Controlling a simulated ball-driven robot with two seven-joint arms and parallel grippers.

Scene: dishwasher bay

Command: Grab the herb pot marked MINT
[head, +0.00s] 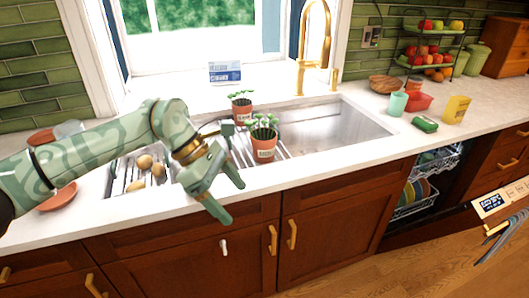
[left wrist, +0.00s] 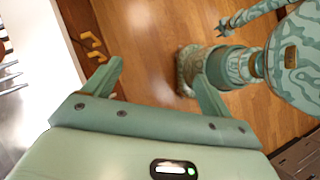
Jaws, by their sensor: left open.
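Two terracotta herb pots with green leaves and pale labels are in the head view. The nearer herb pot (head: 264,150) stands upright over the sink's ribbed drainer. The farther herb pot (head: 242,110) stands behind it by the sink's back rim. Their labels are too small to read, so I cannot tell which is MINT. My left gripper (head: 236,202) is open and empty, in front of the nearer pot and apart from it, over the counter's front edge. It also shows in the left wrist view (left wrist: 158,73), with only floor between its fingers. My right gripper (head: 496,240) is at the right edge, its jaws unclear.
Potatoes (head: 145,162) lie in the sink's left part, near my left arm. The gold faucet (head: 315,50) rises behind the sink. A green sponge (head: 425,124), cups and a fruit stand (head: 430,56) are on the right counter. The dishwasher (head: 425,185) is open below.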

